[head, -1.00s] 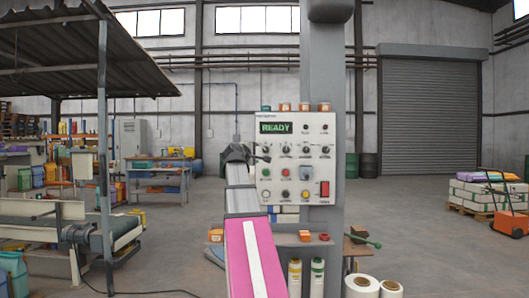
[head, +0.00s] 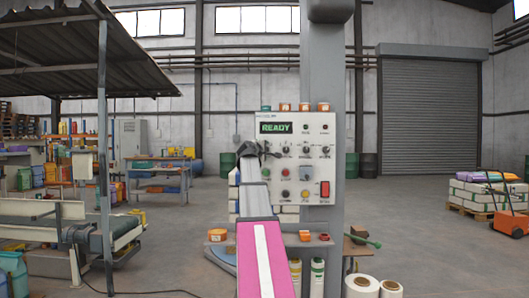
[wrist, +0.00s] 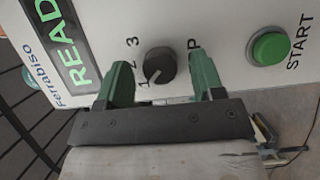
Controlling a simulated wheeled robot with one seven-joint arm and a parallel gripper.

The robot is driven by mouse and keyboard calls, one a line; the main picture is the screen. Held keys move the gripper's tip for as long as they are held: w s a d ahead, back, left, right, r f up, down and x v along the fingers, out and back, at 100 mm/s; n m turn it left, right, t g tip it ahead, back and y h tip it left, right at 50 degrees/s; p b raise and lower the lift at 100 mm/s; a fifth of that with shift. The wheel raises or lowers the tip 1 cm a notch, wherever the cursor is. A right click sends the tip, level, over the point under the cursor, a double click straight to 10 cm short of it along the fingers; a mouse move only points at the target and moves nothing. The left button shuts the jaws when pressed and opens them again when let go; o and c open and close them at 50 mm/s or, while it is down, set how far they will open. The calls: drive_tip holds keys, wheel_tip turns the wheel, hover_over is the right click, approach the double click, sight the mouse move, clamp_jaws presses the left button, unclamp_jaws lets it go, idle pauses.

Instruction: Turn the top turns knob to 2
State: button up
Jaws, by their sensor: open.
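The control panel (head: 310,170) is a white box on a grey column, with a green READY display (head: 275,127). In the wrist view a dark round knob (wrist: 160,65) has the marks 1, 2 and 3 along its left side. Its pale pointer line appears to point at 1. My gripper (wrist: 159,60) is open, with one green finger on each side of the knob; I cannot tell whether they touch it. In the head view my gripper (head: 262,151) is in front of the panel's upper left and hides the knob there.
A green START button (wrist: 270,48) sits right of the knob in the wrist view. More knobs (head: 306,150) stand to the right on the panel, with buttons and a red switch (head: 324,188) below. Orange and green blocks (head: 305,107) sit on the panel's top.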

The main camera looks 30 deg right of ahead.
drive_tip(key=c, duration=0.9)
drive_tip(key=shift+d+r+m+g+y, duration=0.1)
drive_tip(key=shift+m+y, duration=0.5)
drive_tip(key=shift+m, duration=0.6)
drive_tip(key=shift+a+r+m+g+y, duration=0.1)
drive_tip(key=shift+m+y, duration=0.5)
drive_tip(key=shift+m, duration=0.6)
drive_tip(key=shift+d+m+g+y, duration=0.1)
drive_tip(key=shift+m+y, duration=0.5)
drive_tip(key=shift+m, duration=0.6)
drive_tip(key=o, duration=0.9)
